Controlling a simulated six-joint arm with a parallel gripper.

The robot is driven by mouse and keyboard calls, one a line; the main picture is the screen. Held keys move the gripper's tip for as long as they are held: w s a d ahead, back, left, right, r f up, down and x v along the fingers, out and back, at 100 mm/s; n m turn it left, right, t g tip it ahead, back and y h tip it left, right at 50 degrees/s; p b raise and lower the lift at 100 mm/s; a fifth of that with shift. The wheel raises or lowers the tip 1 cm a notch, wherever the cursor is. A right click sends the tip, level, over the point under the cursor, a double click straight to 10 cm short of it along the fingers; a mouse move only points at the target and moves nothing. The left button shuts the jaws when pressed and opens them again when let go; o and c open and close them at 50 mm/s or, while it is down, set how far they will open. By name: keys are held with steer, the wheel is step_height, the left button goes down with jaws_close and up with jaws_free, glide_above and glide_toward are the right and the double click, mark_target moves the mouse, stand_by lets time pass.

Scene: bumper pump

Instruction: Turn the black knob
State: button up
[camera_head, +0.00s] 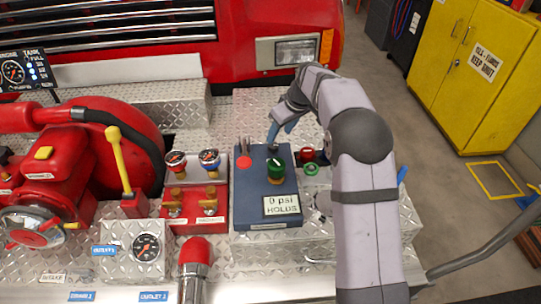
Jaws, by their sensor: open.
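A dark blue-grey control box (257,195) stands in the middle of the view. A small black knob (273,148) shows near its far edge, partly covered and too small to see its turned position.
Red gauge valves (193,195) stand to the left. A yellow lever (119,160) rises farther left. A yellow cabinet (470,75) stands at the right.

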mark_target(273, 145)
steer(key=shift+p+x, duration=1.7)
steer(key=shift+x, duration=2)
steer(key=c, duration=1)
